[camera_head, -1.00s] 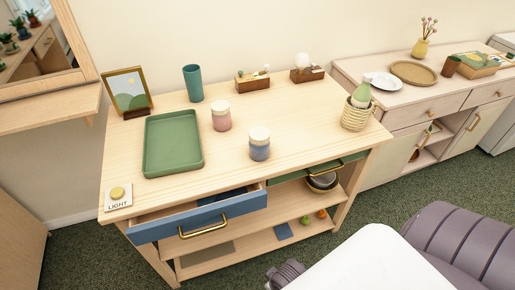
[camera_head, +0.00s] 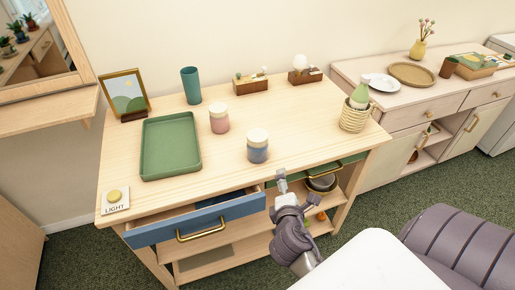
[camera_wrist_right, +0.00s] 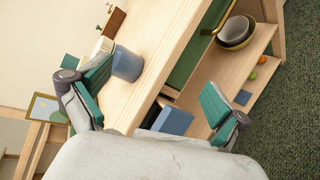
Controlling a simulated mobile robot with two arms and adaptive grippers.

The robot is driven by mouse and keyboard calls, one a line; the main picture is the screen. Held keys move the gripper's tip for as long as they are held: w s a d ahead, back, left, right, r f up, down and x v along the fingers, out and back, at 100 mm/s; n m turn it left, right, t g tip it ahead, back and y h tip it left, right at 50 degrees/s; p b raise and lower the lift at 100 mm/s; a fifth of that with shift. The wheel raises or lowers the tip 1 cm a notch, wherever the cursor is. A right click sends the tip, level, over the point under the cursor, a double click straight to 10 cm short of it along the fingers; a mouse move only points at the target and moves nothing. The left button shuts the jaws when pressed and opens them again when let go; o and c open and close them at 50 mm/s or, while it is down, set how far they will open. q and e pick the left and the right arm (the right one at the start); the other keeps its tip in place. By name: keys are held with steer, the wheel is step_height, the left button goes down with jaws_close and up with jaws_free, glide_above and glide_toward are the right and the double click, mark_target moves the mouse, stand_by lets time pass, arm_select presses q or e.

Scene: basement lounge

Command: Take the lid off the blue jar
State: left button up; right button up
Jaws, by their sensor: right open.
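The blue jar (camera_head: 257,151) stands upright on the wooden table, with a cream lid (camera_head: 258,135) on top. In the right wrist view the blue jar (camera_wrist_right: 127,66) shows tilted, close to the left finger, and its lid (camera_wrist_right: 104,46) is partly hidden by that finger. My right gripper (camera_head: 281,178) is at the table's front edge, in front of and to the right of the jar, apart from it. In the right wrist view its two fingers (camera_wrist_right: 157,78) are spread wide with nothing held between them. My left gripper is not in view.
A pink jar (camera_head: 219,120) stands behind and left of the blue one. A green tray (camera_head: 148,171) lies at left. A woven basket (camera_head: 353,122) stands at right. The blue drawer (camera_head: 160,232) juts out below the front edge. Table surface around the blue jar is clear.

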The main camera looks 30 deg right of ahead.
mark_target(258, 145)
steer(key=w+n+t, duration=0.2)
steer(key=w+n, duration=0.3)
steer(key=w+r+n+t+y, duration=0.1)
steer(key=w+n, duration=0.4)
steer(key=w+n+t+p, duration=0.1)
steer(key=w+n+t, duration=0.1)
steer(key=w+n, duration=0.2)
steer(key=shift+w+d+r+n+t+y, duration=0.3)
steer(key=shift+w+r+n, duration=0.1)
steer(key=shift+n, duration=0.6)
steer(key=x, duration=0.5)
steer(key=shift+w+d+f, duration=0.2)
steer(key=shift+d+f, duration=0.1)
steer(key=shift+s+r, duration=0.1)
steer(key=c, duration=1.4)
